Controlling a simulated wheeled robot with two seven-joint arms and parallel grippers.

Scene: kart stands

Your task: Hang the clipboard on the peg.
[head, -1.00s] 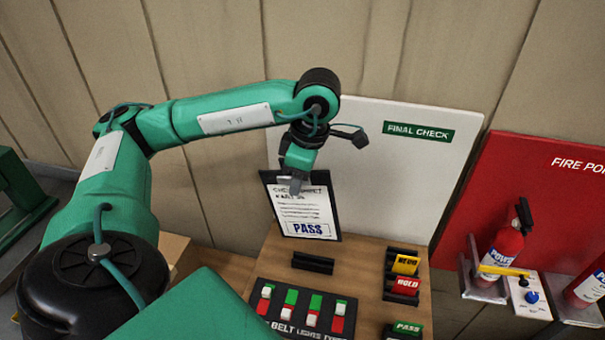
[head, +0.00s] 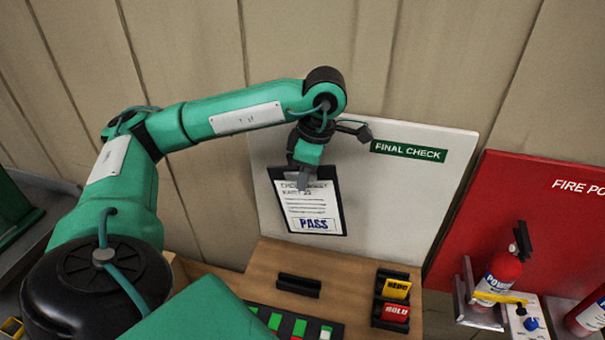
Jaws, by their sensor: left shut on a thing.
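The clipboard (head: 312,207) is black with a white sheet marked PASS. It is upright in front of the white FINAL CHECK board (head: 395,200), above the wooden desk. My left gripper (head: 303,182) is shut on the clipboard's top edge. I cannot tell whether the clipboard touches the board. The peg does not show; the clipboard, gripper or arm may hide it. My right gripper is not in view.
On the wooden desk (head: 345,285) stand an empty black slotted holder (head: 299,285), a rack with yellow (head: 397,288) and red HOLD (head: 395,313) cards, and a switch panel (head: 300,325). A red board with fire extinguishers (head: 503,270) stands at the right.

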